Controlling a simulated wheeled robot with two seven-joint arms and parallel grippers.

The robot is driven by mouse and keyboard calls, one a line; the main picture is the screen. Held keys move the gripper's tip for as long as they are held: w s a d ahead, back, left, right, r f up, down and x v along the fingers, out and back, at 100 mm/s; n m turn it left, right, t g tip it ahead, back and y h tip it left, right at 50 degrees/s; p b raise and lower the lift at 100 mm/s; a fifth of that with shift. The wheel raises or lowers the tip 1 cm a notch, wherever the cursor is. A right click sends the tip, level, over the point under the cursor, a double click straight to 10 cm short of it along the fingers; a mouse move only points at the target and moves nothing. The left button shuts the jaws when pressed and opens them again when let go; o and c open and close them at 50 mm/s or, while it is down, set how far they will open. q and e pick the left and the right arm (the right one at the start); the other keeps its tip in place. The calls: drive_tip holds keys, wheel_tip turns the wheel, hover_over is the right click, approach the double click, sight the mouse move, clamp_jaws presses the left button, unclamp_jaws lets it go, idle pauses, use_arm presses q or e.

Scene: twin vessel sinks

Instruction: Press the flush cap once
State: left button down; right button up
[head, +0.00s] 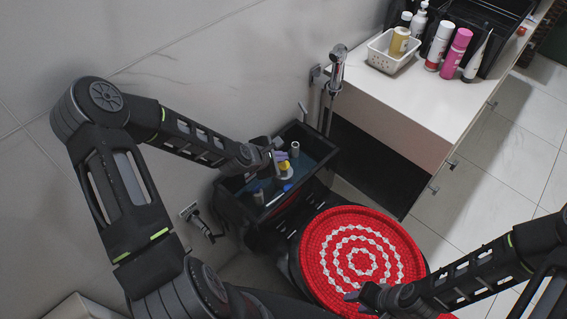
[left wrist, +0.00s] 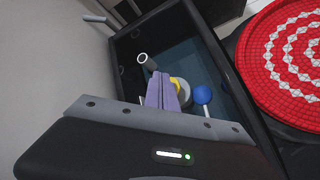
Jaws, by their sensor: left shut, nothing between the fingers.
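The open black tank (head: 222,205) stands against the wall, with its inner parts showing. A round yellow part (head: 284,166), probably the flush cap, sits on a pale stem inside it; it also shows in the left wrist view (left wrist: 183,87). My left gripper (head: 279,156) is shut and empty. Its purple fingertips (left wrist: 162,82) are over the tank, at or just above the yellow part and partly hiding it. I cannot tell whether they touch. My right gripper (head: 354,296) is over the red-and-white round lid (head: 362,222); its finger opening is unclear.
Inside the tank are a grey tube (left wrist: 147,62) and a blue ball (left wrist: 203,95), close beside the fingers. A hand sprayer (head: 337,68) hangs by the white counter (head: 375,95). Bottles (head: 456,53) and a white basket (head: 388,57) stand on the counter.

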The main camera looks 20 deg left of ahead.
sight(281, 166)
use_arm(q)
drive_tip(key=shift+r+p, duration=1.55)
drive_tip(key=shift+r, duration=0.75)
drive_tip(key=shift+f, duration=0.1)
